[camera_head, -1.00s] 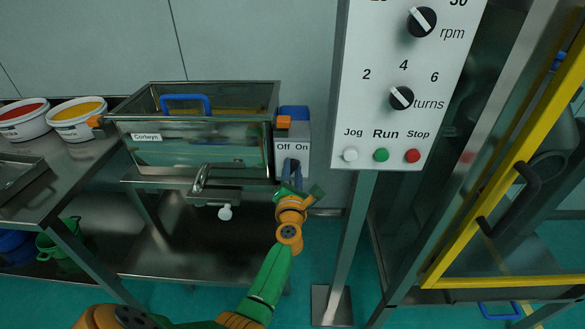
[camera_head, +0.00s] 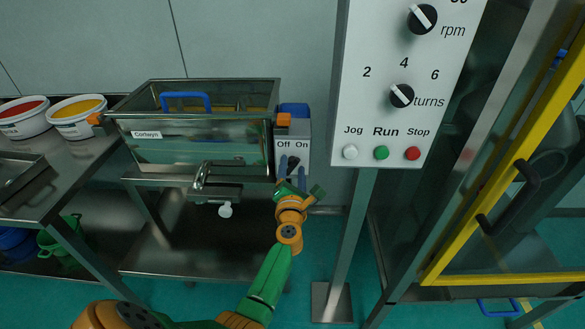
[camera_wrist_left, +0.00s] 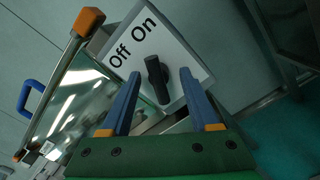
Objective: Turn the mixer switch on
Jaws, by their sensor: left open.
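In the left wrist view the knob (camera_wrist_left: 157,80) is turned towards the On label. My left gripper (camera_head: 292,170) is open, with its two blue fingers around the knob. In the left wrist view, the fingers (camera_wrist_left: 158,90) stand apart on either side of the knob, with gaps between. My right gripper is not in view.
A control panel (camera_head: 385,120) on a post stands right of the switch. A yellow-framed door (camera_head: 500,165) is at the far right. Tubs with red (camera_head: 24,117) and yellow (camera_head: 76,117) contents stand on the left table. A metal valve handle (camera_head: 200,176) sticks out below the mixer.

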